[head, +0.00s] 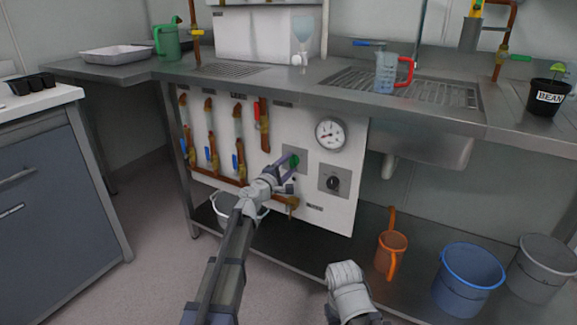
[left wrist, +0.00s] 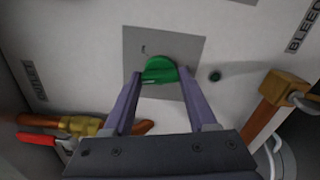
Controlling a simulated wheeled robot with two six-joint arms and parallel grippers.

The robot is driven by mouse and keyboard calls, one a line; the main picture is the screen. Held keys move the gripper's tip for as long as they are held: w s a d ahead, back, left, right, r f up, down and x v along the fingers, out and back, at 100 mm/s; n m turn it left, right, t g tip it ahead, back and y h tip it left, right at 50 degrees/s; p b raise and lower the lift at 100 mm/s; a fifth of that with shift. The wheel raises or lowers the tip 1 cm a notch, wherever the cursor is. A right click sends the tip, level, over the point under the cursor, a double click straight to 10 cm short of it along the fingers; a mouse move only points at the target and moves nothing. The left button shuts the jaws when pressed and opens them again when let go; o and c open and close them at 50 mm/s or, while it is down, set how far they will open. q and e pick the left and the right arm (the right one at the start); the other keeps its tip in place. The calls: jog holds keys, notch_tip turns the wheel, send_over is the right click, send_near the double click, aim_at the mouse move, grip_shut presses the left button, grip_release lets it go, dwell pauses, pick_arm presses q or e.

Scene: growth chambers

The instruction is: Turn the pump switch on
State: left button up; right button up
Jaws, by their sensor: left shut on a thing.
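The pump switch looks to be the green knob (head: 294,161) on a grey square plate (head: 290,153) on the white panel, left of a dial gauge. In the left wrist view the green knob (left wrist: 160,70) sits between the two purple fingers, turned at a slant on its plate (left wrist: 132,42). My left gripper (head: 289,160) is shut on the knob, its fingertips at either side of it. The small mark on the plate is too small to read. A piece of my right arm shows at the bottom of the head view, but its fingers do not.
A black knob on a second plate (head: 333,182) and the gauge (head: 331,133) are close to the right. Copper pipes with valves (head: 211,140) run on the left. Orange jug (head: 391,252), blue bucket (head: 467,279) and grey bucket (head: 541,268) stand on the lower shelf.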

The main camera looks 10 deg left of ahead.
pick_arm(q)
jog(key=m, duration=0.5)
jog(key=shift+m, duration=0.3)
jog(key=m, duration=0.5)
jog(key=shift+m, duration=0.3)
jog(key=o, duration=1.4)
jog(key=shift+c, duration=0.2)
jog(key=v, duration=0.8)
